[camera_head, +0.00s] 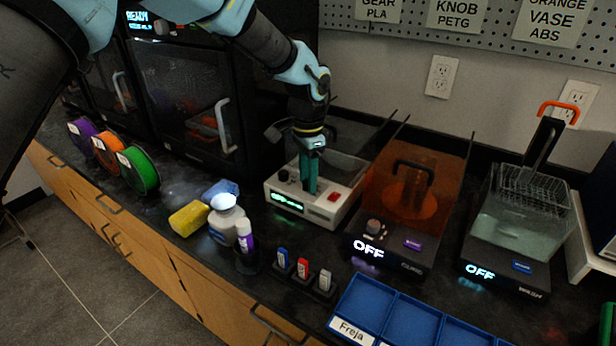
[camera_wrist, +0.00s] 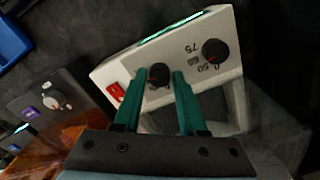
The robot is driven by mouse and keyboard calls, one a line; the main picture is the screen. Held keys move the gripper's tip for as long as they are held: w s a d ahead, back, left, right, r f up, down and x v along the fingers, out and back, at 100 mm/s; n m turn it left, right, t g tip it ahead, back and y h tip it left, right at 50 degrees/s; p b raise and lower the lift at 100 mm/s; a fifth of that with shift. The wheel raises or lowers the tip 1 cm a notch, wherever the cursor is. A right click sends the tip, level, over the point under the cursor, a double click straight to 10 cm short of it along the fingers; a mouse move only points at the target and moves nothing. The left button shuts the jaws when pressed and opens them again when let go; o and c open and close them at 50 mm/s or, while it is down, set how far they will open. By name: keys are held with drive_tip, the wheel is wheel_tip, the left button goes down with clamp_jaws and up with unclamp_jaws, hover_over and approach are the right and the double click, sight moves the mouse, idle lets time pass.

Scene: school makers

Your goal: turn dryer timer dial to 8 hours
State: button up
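The filament dryer (camera_head: 277,190) is a white box with a lit green display, a red switch (camera_head: 334,197) and two black dials. In the wrist view the dryer (camera_wrist: 190,40) appears upside down, and the dial labelled 50 and 75 (camera_wrist: 214,50) stands clear of my gripper. The other dial, seemingly the timer dial (camera_wrist: 158,75), is between my teal fingertips (camera_wrist: 159,74). My gripper (camera_head: 308,190) points down at the dryer's front panel. Its fingers are apart, with small gaps beside the dial. The timer dial is hidden by the fingers in the head view, and its setting is unreadable.
An orange-lidded cure station (camera_head: 385,248) and a wash station (camera_head: 505,272) reading OFF stand to the right. A bottle (camera_head: 226,222), a yellow sponge (camera_head: 189,218), a glue stick (camera_head: 244,236) and a blue tray (camera_head: 365,300) are in front. Printers (camera_head: 190,95) stand behind left.

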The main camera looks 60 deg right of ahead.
drive_tip(key=o, duration=0.3)
drive_tip(key=shift+o, duration=0.2)
wheel_tip(320, 180, up, 11)
drive_tip(key=b, duration=0.2)
drive_tip(key=shift+f, duration=0.1)
idle(0.6)
